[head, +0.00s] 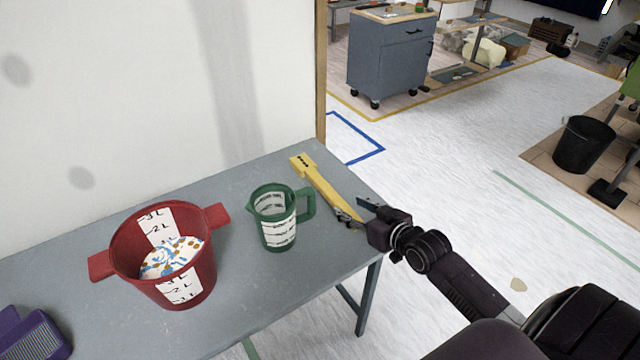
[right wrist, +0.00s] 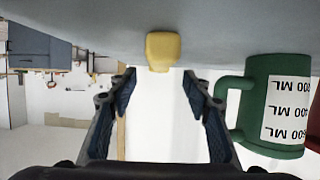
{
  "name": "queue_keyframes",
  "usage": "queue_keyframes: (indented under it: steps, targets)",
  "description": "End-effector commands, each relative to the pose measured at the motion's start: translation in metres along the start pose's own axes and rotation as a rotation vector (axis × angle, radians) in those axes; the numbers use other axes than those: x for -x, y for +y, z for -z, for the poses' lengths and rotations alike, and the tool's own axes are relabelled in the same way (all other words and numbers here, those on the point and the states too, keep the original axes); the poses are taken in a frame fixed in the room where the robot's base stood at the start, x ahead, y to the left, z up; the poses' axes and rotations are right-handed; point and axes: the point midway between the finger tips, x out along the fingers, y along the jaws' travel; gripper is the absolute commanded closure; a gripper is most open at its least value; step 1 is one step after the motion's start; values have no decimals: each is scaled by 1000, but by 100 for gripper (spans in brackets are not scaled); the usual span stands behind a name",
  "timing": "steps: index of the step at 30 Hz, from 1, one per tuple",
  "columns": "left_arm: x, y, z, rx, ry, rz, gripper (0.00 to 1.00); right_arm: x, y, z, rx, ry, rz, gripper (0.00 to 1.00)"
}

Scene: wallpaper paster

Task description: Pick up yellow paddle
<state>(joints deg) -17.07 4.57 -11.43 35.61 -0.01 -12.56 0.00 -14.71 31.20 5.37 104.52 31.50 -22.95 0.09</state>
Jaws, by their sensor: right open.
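The yellow paddle (head: 318,186) lies flat on the grey table near its right end, with its wide end toward the wall and its narrow end toward my right gripper. My right gripper (head: 356,211) is at the table's right edge, by the narrow end. In the right wrist view, which is upside down, the paddle's yellow end (right wrist: 163,50) shows centred just beyond the tips of my open right gripper (right wrist: 160,80). Nothing is held between the fingers. My left gripper is not in view.
A green measuring jug (head: 277,228) stands left of the paddle; it also shows in the right wrist view (right wrist: 275,103). A red bucket (head: 185,285) and a purple object (head: 32,335) are farther left on the table (head: 255,305). A wall runs behind. The floor to the right is open.

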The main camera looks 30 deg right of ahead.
Motion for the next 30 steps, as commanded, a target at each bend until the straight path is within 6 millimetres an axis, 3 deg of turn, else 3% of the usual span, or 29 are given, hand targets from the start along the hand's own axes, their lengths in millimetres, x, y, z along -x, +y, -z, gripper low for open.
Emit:
queue_keyframes:
  steps: [5, 13, 23, 30]
  targets:
    - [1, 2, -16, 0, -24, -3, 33, -18, 0, 0, 0, 1, 0, 55]
    - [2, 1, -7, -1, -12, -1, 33, -53, 0, -4, 0, 1, 0, 55]
    - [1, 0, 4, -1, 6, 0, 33, -59, 0, -4, 1, 0, 0, 55]
    - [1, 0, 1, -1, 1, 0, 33, -58, 0, -4, 1, 0, 0, 80]
